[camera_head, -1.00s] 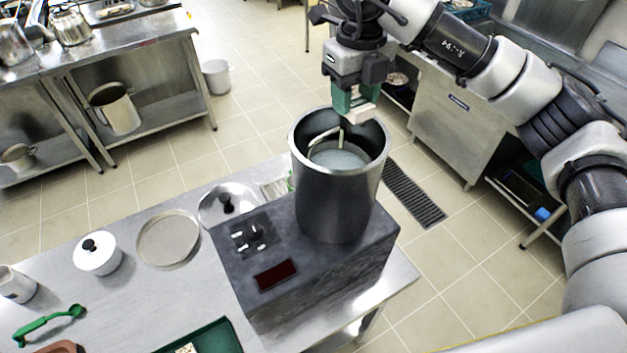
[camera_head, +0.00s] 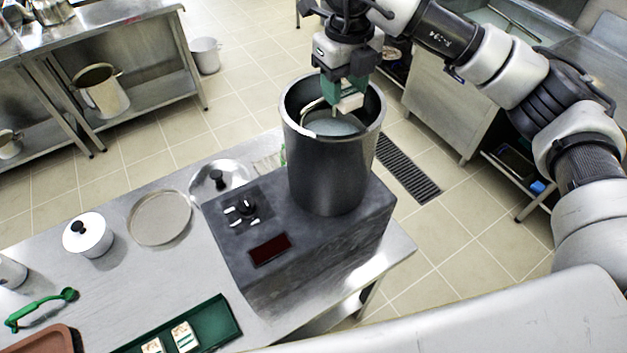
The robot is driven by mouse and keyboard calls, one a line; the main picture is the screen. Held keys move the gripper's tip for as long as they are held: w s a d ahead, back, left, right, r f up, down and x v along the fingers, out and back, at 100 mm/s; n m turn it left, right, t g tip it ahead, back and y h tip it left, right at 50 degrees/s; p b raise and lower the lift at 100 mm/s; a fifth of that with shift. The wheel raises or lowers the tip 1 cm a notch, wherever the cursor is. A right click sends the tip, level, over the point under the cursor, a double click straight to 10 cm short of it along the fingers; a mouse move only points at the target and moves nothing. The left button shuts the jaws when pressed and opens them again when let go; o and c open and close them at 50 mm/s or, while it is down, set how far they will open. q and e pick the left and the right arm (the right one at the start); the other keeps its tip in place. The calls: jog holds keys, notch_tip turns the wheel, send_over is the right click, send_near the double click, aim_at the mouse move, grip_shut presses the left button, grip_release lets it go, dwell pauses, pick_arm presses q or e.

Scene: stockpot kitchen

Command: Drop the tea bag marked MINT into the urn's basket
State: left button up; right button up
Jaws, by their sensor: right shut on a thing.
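The urn (camera_head: 325,175) is a tall dark metal pot standing on a dark grey box. Its mouth is open. Inside it a pale round basket (camera_head: 333,124) shows, with a thin upright handle. My right gripper (camera_head: 346,97) is over the urn's mouth, its green fingers shut on a small white tea bag (camera_head: 350,103). The tea bag is in front of the right part of the mouth; its exact height over the rim is hard to tell. No marking on it can be read. My left gripper is not in view.
A green tray (camera_head: 222,322) with two pale tea bags (camera_head: 184,336) lies at the front of the table. A lid (camera_head: 219,178), a round plate (camera_head: 160,218), a white lidded pot (camera_head: 88,235) and a green-handled tool (camera_head: 40,309) lie left of the urn's box.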

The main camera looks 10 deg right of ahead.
jog(key=o, duration=0.4)
jog(key=shift+s, duration=0.1)
jog(key=o, duration=0.6)
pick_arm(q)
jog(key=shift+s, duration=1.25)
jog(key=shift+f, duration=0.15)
pick_arm(e)
jog(key=shift+r, duration=0.1)
jog(key=shift+r+b, duration=0.3)
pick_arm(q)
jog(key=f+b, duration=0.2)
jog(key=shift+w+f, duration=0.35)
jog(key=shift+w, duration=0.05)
pick_arm(e)
notch_tip(320, 180, up, 10)
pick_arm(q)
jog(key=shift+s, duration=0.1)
